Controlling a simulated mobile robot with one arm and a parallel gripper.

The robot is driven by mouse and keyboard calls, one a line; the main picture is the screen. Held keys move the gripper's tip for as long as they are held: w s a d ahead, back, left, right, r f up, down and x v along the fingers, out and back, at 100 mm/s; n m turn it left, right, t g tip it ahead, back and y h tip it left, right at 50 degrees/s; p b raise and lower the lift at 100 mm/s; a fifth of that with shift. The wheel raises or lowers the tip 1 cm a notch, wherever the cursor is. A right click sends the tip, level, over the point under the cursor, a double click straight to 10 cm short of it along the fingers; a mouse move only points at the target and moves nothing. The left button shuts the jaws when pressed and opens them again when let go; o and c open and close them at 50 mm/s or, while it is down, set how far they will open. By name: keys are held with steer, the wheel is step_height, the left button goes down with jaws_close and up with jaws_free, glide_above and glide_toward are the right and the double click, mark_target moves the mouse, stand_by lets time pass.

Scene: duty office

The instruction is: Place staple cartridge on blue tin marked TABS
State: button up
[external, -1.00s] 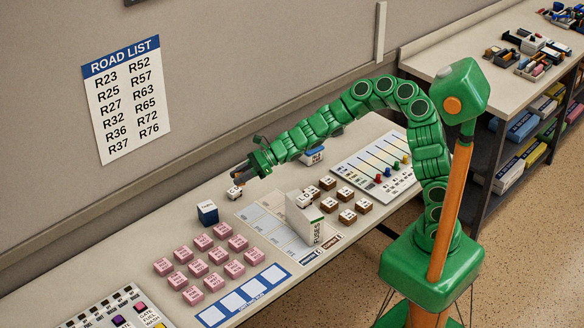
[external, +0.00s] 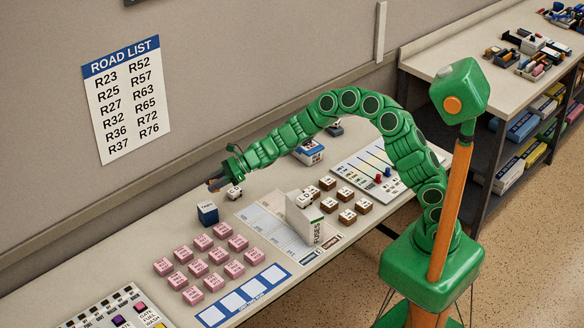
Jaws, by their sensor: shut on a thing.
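The blue tin marked TABS (external: 207,215), a small box with a white top, stands on the bench left of the printed mat. My gripper (external: 216,184) is above the tin and slightly to its right, apart from it, pointing left. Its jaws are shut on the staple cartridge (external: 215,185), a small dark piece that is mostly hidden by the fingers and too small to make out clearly.
A small white-and-dark block (external: 234,193) stands just right of the tin, close under my gripper. Several pink blocks (external: 203,242) lie in front. A white FUSES holder (external: 304,218) and several brown blocks (external: 347,216) stand to the right.

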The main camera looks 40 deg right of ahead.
mark_target(207, 206)
steer(key=f, duration=0.1)
steer(key=w+a+f, duration=0.1)
steer(key=shift+w+f, duration=0.25)
steer(key=shift+f, duration=0.1)
steer(key=shift+w+a+f, duration=0.25)
steer(key=shift+w+f, duration=0.15)
steer(key=shift+f, duration=0.1)
steer(key=shift+w+a+f, duration=0.25)
steer(key=shift+w+f, duration=0.15)
steer(key=shift+f, duration=1.65)
steer(key=shift+a+f, duration=0.1)
steer(key=o, duration=1)
steer(key=shift+o, duration=0.2)
